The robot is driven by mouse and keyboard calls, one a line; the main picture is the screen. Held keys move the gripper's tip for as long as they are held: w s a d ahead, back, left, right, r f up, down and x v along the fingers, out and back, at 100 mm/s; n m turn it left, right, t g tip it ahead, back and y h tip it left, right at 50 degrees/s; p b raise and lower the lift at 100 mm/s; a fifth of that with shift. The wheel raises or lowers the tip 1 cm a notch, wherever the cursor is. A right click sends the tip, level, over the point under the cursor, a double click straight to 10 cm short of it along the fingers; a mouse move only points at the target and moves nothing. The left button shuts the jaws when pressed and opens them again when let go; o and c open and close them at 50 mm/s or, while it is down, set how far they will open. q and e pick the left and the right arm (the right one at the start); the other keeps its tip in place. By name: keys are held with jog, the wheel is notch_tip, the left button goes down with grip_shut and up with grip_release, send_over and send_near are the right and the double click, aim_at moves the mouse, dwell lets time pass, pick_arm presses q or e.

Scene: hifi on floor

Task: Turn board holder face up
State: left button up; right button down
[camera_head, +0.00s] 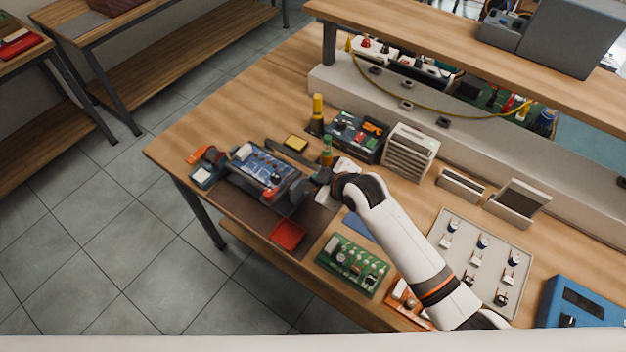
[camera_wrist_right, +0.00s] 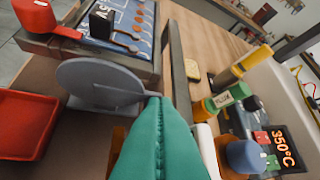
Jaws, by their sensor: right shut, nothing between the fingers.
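The board holder (camera_head: 262,172) stands at the left end of the workbench. It is a dark frame with a blue board that shows light markings and round pads. In the right wrist view the blue board (camera_wrist_right: 128,22) is at the top, and the holder's grey round disc (camera_wrist_right: 98,82) is at its near side. My right gripper (camera_head: 318,178) is at the right side of the holder. Its teal fingers (camera_wrist_right: 157,112) are shut and empty, with the tips close to the disc's edge; I cannot tell if they touch. My left gripper is out of view.
A red tray (camera_head: 287,235) lies in front of the holder. A soldering station (camera_head: 356,134), a green bottle (camera_head: 327,150) and a yellow sponge (camera_head: 296,143) are behind. A green circuit board (camera_head: 352,263) and a parts tray (camera_head: 480,262) lie to the right.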

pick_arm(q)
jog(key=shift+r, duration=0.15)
pick_arm(e)
jog(key=shift+w+f, duration=0.1)
jog(key=shift+f, duration=0.05)
dwell(0.5)
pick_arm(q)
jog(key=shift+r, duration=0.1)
pick_arm(e)
jog(key=shift+r+p, duration=0.4)
jog(key=shift+p, duration=0.15)
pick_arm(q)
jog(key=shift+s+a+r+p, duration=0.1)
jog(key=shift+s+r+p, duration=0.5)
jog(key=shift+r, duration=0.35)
pick_arm(e)
jog(key=w+r+v, duration=0.2)
jog(key=v, duration=1)
